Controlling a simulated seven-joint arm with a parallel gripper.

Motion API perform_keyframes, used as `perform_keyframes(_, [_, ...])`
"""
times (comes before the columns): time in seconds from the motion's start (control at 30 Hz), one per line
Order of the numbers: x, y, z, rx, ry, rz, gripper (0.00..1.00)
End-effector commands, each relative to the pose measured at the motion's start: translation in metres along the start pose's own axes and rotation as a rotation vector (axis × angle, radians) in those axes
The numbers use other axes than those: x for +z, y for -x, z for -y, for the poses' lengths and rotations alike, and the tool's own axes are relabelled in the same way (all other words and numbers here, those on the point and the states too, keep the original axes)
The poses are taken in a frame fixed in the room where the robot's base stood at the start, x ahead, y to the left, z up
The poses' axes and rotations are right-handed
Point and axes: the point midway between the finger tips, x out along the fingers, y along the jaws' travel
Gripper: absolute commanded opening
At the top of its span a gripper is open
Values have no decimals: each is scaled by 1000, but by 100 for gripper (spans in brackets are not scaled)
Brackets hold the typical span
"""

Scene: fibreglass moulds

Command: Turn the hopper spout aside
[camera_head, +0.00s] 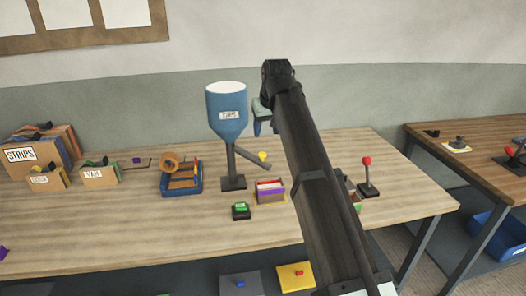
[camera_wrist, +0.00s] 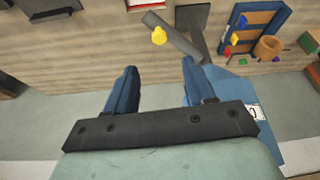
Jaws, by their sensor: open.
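The blue hopper (camera_head: 227,112) with a white label stands on a dark post and base on the table. Its grey spout (camera_head: 246,156) slants down to the right in the head view, with a yellow knob (camera_head: 262,157) near its outer end. In the wrist view the spout (camera_wrist: 178,38) and knob (camera_wrist: 159,36) lie beyond the fingertips. The hopper body (camera_wrist: 232,88) is partly hidden there by my gripper. My gripper (camera_wrist: 158,67) is open and empty, its two blue fingers apart. In the head view my gripper (camera_head: 258,127) is right of the hopper, above the knob.
An open box with purple and red (camera_head: 270,193) sits below the spout's end. A green-button block (camera_head: 241,211) is in front. A blue rack with an orange roll (camera_head: 181,180) stands left of the post. A red-knobbed lever (camera_head: 368,180) stands right of my arm.

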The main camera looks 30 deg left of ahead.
Motion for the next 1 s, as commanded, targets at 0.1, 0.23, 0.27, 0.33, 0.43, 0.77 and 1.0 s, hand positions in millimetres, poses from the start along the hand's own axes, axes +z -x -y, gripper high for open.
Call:
perform_keyframes(0.1, [0,-22,0,0,-1,1,54])
perform_keyframes(0.23, [0,-45,0,0,-1,0,54])
perform_keyframes(0.27, [0,-50,0,0,-1,1,54])
perform_keyframes(0.33, [0,-62,0,0,-2,1,54])
perform_keyframes(0.43, [0,-79,0,0,-2,1,54])
perform_keyframes(0.77, [0,-111,0,0,-2,-1,54])
perform_keyframes(1.0, [0,-115,0,0,-2,-2,54])
